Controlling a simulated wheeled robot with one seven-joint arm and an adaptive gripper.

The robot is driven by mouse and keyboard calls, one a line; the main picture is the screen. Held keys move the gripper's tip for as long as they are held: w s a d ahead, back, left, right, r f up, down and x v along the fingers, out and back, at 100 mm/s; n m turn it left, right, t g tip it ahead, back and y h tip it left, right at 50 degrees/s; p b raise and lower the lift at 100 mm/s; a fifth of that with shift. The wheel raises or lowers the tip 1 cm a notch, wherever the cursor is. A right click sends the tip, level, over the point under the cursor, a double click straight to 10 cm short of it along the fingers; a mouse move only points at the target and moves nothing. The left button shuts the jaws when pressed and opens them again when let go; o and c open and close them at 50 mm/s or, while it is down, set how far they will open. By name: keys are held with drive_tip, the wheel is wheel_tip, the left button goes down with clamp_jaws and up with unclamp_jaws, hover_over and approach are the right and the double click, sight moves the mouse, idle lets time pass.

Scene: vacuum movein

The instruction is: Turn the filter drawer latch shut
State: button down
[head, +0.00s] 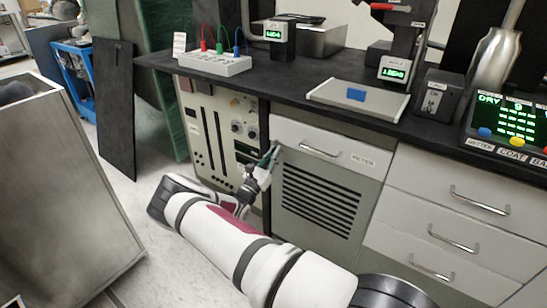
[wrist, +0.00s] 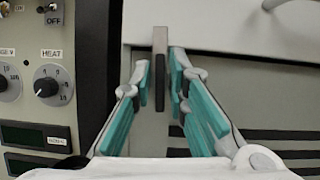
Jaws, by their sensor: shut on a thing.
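The filter drawer (head: 290,131) is a pale front with a bar handle and a small label, above a louvred grey panel. In the wrist view its front (wrist: 225,30) fills the upper right. The latch (wrist: 159,68) is a narrow upright bar, brownish-grey above and dark below, near the drawer's left end and crossing the line of its lower edge. My gripper (wrist: 161,88) has its teal-padded fingers on either side of the bar and is shut on it. In the head view my gripper (head: 268,163) is at the cabinet's left edge, and the latch is hard to make out there.
A control panel with knobs (wrist: 45,88) stands close on the left of my gripper. A dark countertop (head: 290,98) overhangs above, carrying a tray (head: 330,98) with a blue block. Drawers (head: 440,190) with bar handles are to the right. Open floor (head: 150,200) lies left.

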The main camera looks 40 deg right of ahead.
drive_tip(key=shift+m+g, duration=0.4)
drive_tip(key=shift+m, duration=0.3)
drive_tip(key=c, duration=1.8)
unclamp_jaws()
drive_tip(key=shift+o, duration=0.2)
drive_tip(key=v, duration=1.2)
drive_tip(key=shift+f, duration=0.15)
